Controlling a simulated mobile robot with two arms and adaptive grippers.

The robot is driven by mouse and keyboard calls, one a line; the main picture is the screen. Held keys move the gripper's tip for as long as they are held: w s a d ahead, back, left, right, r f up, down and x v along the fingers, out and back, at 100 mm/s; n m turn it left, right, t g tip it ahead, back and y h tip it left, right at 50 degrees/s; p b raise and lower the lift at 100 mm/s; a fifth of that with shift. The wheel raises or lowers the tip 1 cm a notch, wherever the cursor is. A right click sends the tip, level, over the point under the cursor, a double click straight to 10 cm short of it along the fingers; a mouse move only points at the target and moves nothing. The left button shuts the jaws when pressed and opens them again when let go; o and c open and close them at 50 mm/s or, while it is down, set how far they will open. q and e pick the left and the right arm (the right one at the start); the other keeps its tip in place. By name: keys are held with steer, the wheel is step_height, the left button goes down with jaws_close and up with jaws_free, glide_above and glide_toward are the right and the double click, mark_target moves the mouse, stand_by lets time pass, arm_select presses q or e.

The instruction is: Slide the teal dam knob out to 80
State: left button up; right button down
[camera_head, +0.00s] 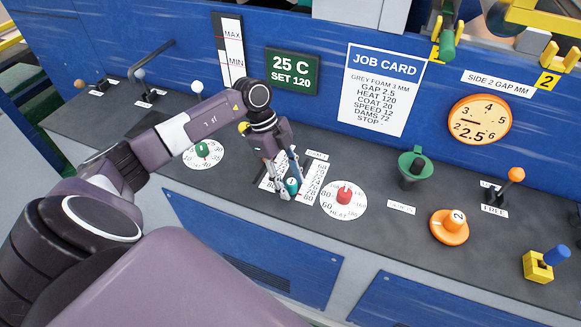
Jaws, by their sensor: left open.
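The teal dam knob (291,187) sits on the console between two white number strips, near their lower end. The right strip (314,180) runs from about 60 at the top to 80 at the bottom. The left strip (268,184) is partly hidden by my gripper. My left gripper (289,189) points down at the knob with its fingers open, one on each side of it. I cannot tell whether the fingers touch it. The knob's exact reading is too small to tell. My right gripper is not in view.
A red heat knob (344,195) on a round dial stands close to the right. A green knob (203,150) on a dial is to the left. A green funnel-like part (411,167) and an orange knob (449,226) are farther right. The job card (384,88) reads DAMS 72.

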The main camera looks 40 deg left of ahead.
arm_select(q)
steer(key=v, duration=1.1)
steer(key=shift+r, duration=0.25)
